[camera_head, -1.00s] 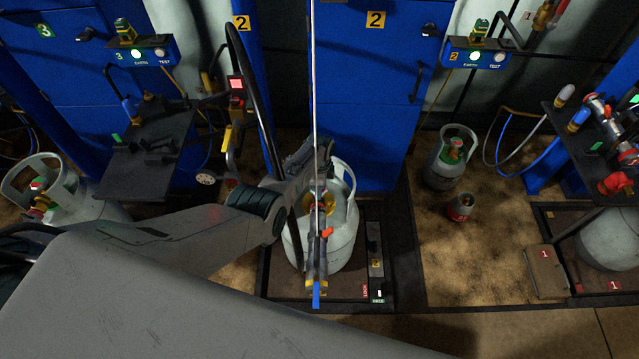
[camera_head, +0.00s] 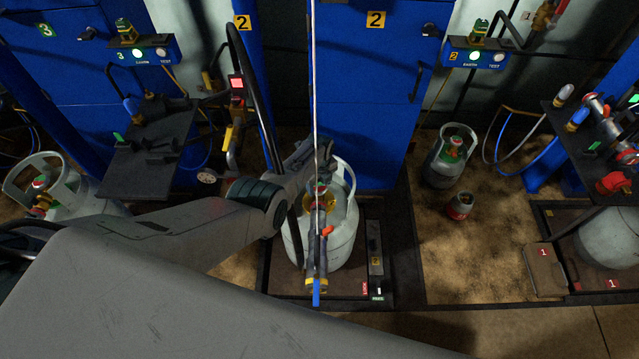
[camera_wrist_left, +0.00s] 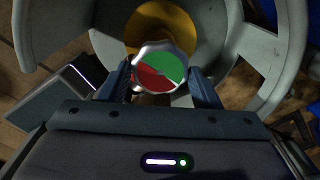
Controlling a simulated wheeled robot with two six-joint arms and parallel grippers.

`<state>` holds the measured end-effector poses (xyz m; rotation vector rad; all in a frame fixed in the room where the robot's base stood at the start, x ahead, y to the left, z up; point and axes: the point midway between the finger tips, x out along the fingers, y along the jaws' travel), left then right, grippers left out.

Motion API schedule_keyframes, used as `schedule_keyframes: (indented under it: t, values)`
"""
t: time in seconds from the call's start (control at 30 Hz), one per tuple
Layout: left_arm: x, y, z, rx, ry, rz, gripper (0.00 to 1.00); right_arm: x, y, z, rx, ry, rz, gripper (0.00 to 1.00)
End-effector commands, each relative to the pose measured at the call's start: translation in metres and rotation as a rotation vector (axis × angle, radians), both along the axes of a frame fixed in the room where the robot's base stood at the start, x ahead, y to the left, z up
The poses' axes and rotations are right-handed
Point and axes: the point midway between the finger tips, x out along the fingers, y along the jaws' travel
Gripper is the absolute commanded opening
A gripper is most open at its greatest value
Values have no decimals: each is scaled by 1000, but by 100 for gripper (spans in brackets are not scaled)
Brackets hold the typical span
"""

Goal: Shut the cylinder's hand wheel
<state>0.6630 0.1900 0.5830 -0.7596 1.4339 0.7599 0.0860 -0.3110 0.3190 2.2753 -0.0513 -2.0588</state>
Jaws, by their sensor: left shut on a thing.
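The grey gas cylinder (camera_head: 342,242) stands upright on the station 2 scale platform (camera_head: 345,288). Its hand wheel (camera_wrist_left: 160,67) has a red and green face and sits over a yellow part inside the cylinder's collar (camera_wrist_left: 240,75). My left gripper (camera_wrist_left: 162,78) has one finger on each side of the wheel and is shut on it. In the head view my left gripper (camera_head: 318,183) is above the cylinder top, and the wheel is mostly hidden there by the gripper and filling head. My right gripper is not in view.
A filling head (camera_head: 317,258) with an orange lever and blue tip hangs on a cable in front of the cylinder. Another cylinder (camera_head: 450,155) and a small canister (camera_head: 460,206) stand on the floor to the right. A dark shelf (camera_head: 150,165) stands at left.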

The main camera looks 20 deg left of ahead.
Motion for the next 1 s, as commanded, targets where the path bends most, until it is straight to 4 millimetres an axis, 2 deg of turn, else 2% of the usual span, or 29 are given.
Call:
schedule_keyframes:
  t: [0.63,0.67,0.77,1.0]
  values:
    - [0,0,0,-1,-1,-50,34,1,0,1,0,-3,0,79]
    - [0,0,0,-1,-1,-50,61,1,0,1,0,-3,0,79]
    - [0,0,0,-1,-1,-50,79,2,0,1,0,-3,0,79]
    - [0,0,0,0,0,-50,79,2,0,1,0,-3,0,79]
